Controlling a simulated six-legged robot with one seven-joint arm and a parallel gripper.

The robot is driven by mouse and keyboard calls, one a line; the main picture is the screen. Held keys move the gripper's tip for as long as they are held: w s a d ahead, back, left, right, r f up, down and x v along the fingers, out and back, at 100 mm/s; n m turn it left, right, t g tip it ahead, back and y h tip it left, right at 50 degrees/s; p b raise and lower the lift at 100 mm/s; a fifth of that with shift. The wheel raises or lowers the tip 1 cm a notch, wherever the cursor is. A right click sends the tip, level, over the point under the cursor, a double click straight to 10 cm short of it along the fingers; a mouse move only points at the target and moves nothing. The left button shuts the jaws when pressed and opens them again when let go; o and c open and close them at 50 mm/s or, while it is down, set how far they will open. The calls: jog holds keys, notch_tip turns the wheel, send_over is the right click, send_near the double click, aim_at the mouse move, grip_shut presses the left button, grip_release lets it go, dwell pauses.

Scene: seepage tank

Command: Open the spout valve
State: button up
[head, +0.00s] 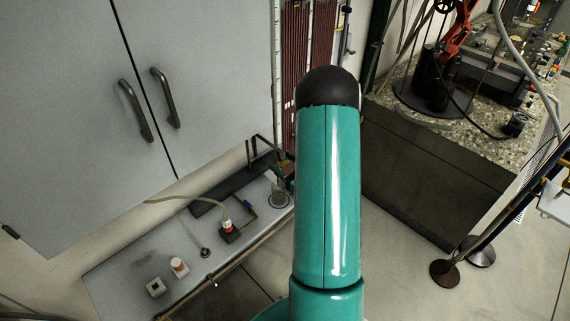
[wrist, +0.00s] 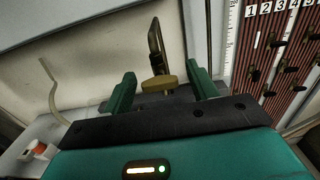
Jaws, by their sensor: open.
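The spout valve shows in the wrist view as a brass-yellow handle (wrist: 159,84), with a dark bent metal pipe (wrist: 156,45) rising just behind it. My gripper (wrist: 162,76) is open, its two green fingers spread on either side of the handle. The handle appears between the fingers, with a gap to each; I cannot tell how far ahead of the tips it is. In the head view my teal arm stands in the middle and hides most of the gripper and the valve.
A board of red-brown tubes (wrist: 280,50) stands right of the gripper. A pebble-filled tank (head: 480,140) is far right.

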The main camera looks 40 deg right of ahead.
jog(key=c, duration=1)
jog(key=shift+n, duration=2.2)
jog(key=o, duration=1)
jog(key=s, duration=1.3)
jog(key=shift+s+d, duration=0.2)
jog(key=shift+s, duration=0.2)
